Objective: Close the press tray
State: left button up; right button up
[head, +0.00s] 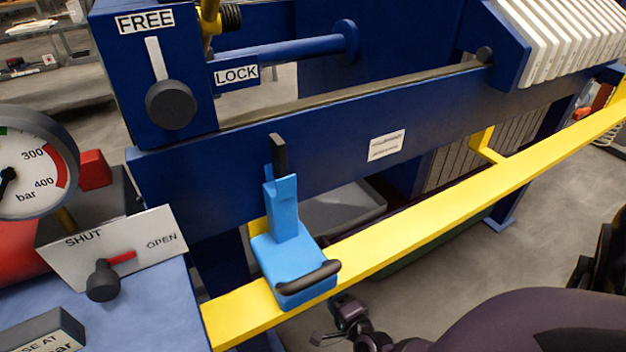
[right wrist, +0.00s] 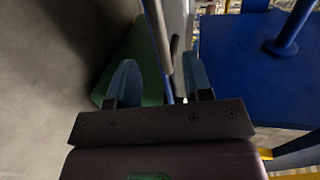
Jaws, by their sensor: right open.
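A grey tray-like part (head: 340,212) shows under the blue press beam, partly hidden by the yellow rail and the light-blue block. A dark green edge (head: 440,246) shows low behind the rail. My right gripper (head: 345,318) is at the bottom middle of the head view, in front of and below the rail. In the right wrist view its two fingers (right wrist: 160,88) stand apart. A green panel (right wrist: 135,55) lies beyond them, and a pale grey bar (right wrist: 177,35) runs near the gap; I cannot tell whether they touch. My left gripper is out of view.
The yellow rail (head: 400,230) crosses above my right gripper. A light-blue block (head: 290,258) with a black grip sits at it. A SHUT/OPEN lever panel (head: 140,240) and pressure gauge (head: 30,165) stand left; white plates (head: 560,35) hang upper right. Floor at right is clear.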

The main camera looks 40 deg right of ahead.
jog(key=b+x, duration=0.1)
jog(key=x, duration=0.8)
jog(key=shift+s+f+b, duration=0.1)
jog(key=shift+b, duration=0.25)
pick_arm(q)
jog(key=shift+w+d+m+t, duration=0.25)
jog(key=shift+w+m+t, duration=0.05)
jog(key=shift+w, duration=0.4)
pick_arm(e)
jog(key=c, duration=0.7)
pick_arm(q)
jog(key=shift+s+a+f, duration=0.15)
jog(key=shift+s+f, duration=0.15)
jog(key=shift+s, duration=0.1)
pick_arm(e)
grip_shut()
